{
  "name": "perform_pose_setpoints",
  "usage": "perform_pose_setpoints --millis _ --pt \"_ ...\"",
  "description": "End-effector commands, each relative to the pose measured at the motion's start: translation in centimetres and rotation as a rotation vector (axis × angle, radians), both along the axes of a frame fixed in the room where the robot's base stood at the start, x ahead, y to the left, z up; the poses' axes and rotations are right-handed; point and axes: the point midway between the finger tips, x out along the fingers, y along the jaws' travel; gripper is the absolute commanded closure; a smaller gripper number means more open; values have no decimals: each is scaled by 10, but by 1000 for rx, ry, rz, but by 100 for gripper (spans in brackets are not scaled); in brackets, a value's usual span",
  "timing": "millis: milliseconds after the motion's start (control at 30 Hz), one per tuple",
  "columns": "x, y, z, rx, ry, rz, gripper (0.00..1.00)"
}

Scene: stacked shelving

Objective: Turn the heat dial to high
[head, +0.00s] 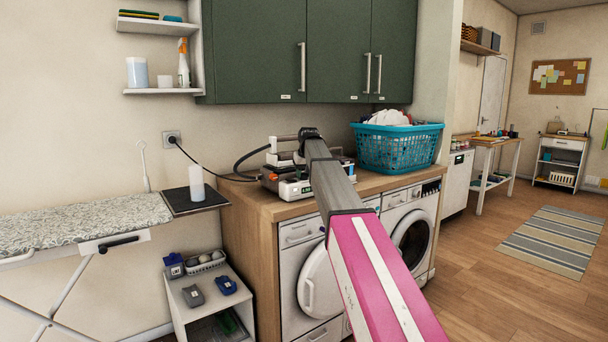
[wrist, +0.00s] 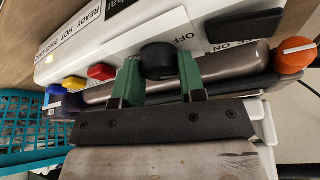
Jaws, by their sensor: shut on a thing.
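A white and grey appliance (head: 293,188) sits on the wooden counter in the head view, partly hidden behind my arm. The wrist view shows its white panel (wrist: 68,48) close up. My gripper (wrist: 160,68) has its two green fingers on either side of a black round knob (wrist: 158,60) and is shut on it. An orange dial (wrist: 291,55) with a white pointer line is at the right, apart from the fingers. I cannot read which of the two is the heat dial. My fingertips are hidden in the head view.
Blue, yellow and red buttons (wrist: 102,72) sit left of the fingers, and a black rocker (wrist: 243,25) sits to the right. A teal laundry basket (head: 395,149) stands right of the appliance. Green cupboards (head: 335,50) hang above. A hose and cord run left.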

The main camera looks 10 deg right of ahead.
Motion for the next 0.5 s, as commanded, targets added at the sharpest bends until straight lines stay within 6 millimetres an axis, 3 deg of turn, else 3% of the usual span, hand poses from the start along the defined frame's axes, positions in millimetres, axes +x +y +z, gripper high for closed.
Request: perform_pose_setpoints --millis 500 --pt "0 1 0 0 1 -94 86"
